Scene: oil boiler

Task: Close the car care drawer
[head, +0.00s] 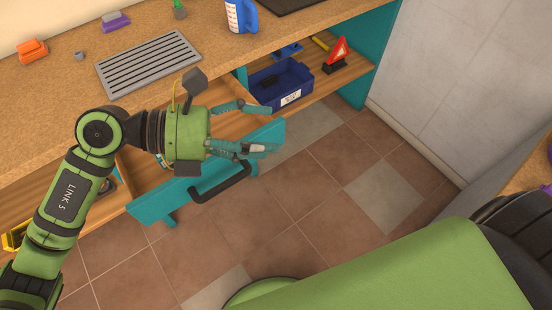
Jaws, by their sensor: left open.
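The drawer with a teal front (154,205) stands pulled out from under the wooden worktop. Its black handle (222,187) faces the floor side. My left gripper (256,126) is open and empty, above the right end of the drawer front. One finger is over the drawer's inner side and the other is over the front panel; I cannot tell whether they touch it. My right gripper is not in view.
A blue bin (296,97) and a red warning triangle (338,52) stand on the shelf right of the drawer. A grey grate (150,64) and a blue-and-white jug (238,15) are on the worktop (65,118). The tiled floor (300,190) before the drawer is clear.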

